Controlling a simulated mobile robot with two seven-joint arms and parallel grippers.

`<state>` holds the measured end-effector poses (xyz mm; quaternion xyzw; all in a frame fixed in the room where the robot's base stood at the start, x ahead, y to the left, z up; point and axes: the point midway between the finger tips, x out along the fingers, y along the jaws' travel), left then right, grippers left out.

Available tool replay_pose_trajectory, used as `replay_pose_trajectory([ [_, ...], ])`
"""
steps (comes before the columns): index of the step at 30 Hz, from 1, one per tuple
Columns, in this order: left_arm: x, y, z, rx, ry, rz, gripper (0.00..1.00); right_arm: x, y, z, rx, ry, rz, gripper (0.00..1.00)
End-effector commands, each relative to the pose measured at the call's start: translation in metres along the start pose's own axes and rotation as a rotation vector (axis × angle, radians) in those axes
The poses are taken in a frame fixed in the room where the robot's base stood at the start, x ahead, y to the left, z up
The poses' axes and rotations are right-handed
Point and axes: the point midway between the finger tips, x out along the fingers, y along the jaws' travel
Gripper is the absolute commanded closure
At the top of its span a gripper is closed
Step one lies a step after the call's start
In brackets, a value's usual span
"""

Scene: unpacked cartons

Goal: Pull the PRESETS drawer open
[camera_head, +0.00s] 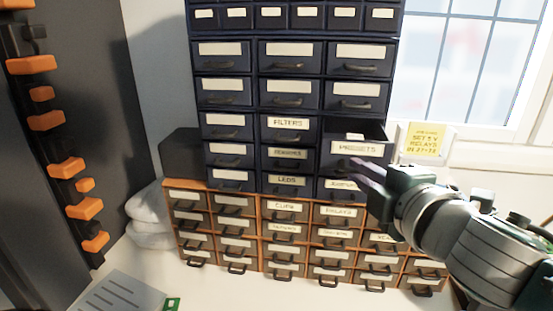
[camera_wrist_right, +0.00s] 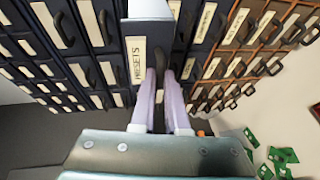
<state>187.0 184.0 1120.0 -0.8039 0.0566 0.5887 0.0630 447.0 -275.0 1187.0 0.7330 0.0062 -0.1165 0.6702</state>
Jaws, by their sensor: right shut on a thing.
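The PRESETS drawer (camera_head: 335,154) is in the dark blue cabinet, right column, and stands out from the cabinet front. Its open top shows a dark inside with a pale item at the front. Its label reads PRESETS, and the drawer front also shows in the right wrist view (camera_wrist_right: 150,30). My right gripper (camera_head: 362,168) reaches in from the right and is shut on the drawer's handle (camera_wrist_right: 160,62). The fingers (camera_wrist_right: 163,84) hide most of the handle. My left gripper is in neither view.
Shut drawers surround it, including FILTERS (camera_head: 288,122) and LEDS (camera_head: 287,181). A wooden-framed drawer unit (camera_head: 260,235) stands below. A yellow note (camera_head: 427,139) is just right of the drawer. Green boards (camera_wrist_right: 280,155) lie loose at the right wrist view's lower right.

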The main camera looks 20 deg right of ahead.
Motion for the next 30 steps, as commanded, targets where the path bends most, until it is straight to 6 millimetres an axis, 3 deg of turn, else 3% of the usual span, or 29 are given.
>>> replay_pose_trajectory([
  [11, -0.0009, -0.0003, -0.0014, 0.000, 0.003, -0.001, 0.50, -0.0077, -0.0037, -0.0026, 0.001, -0.001, -0.005, 1.00],
  [12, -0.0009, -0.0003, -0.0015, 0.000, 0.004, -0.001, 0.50, -0.0077, -0.0037, -0.0026, 0.001, -0.001, -0.005, 0.85],
  [19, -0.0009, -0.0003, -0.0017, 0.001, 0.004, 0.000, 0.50, -0.0076, -0.0033, -0.0027, 0.001, -0.001, -0.004, 0.59],
  [30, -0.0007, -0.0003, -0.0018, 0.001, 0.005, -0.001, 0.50, -0.0142, -0.0044, -0.0026, 0.001, -0.001, -0.006, 0.58],
])
